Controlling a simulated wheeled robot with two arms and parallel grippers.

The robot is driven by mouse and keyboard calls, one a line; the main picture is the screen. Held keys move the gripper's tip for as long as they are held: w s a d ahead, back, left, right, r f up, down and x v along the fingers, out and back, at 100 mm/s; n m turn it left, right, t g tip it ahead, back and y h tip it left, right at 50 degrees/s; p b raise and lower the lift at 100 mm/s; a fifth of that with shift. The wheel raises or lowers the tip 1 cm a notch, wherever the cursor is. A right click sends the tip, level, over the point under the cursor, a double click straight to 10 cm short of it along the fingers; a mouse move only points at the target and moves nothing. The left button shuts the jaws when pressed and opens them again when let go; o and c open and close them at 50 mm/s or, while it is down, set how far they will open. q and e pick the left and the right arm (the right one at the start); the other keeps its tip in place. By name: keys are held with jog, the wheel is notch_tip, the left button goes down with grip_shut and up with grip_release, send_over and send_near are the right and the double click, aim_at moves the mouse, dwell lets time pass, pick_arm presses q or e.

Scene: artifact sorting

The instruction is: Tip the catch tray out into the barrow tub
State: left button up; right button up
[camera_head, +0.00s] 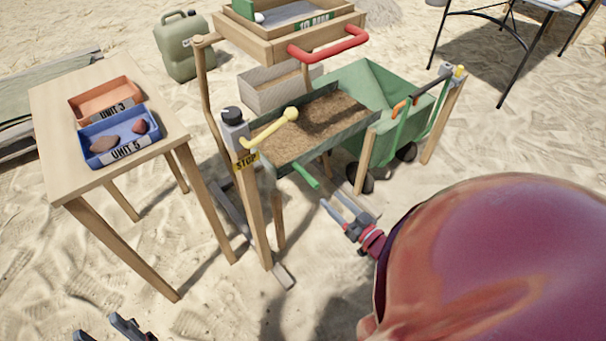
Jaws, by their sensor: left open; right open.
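The catch tray (284,148) is a grey-green tray filled with brown soil, held in the wooden frame below the upper box. It looks roughly level, with a green handle (306,175) at its near edge. The green barrow tub (367,83) stands just behind and right of the tray; its inside is partly hidden. My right gripper (331,197) is open and empty, just right of and below the green handle, apart from it. My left gripper (99,326) is open at the bottom left edge, partly cut off, far from the tray.
A red handle (328,47) juts from the wooden upper box (265,42). A wooden table (58,154) with orange and blue trays stands left. Sand lies open in front.

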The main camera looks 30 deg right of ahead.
aim_at(294, 163)
jog(key=w+b, duration=0.1)
jog(key=w, duration=0.3)
jog(key=w+b, duration=0.1)
jog(key=w, duration=0.4)
jog(key=w+a+b, duration=0.1)
jog(key=w, duration=0.4)
jog(key=shift+b, duration=0.35)
grip_shut()
dwell(0.5)
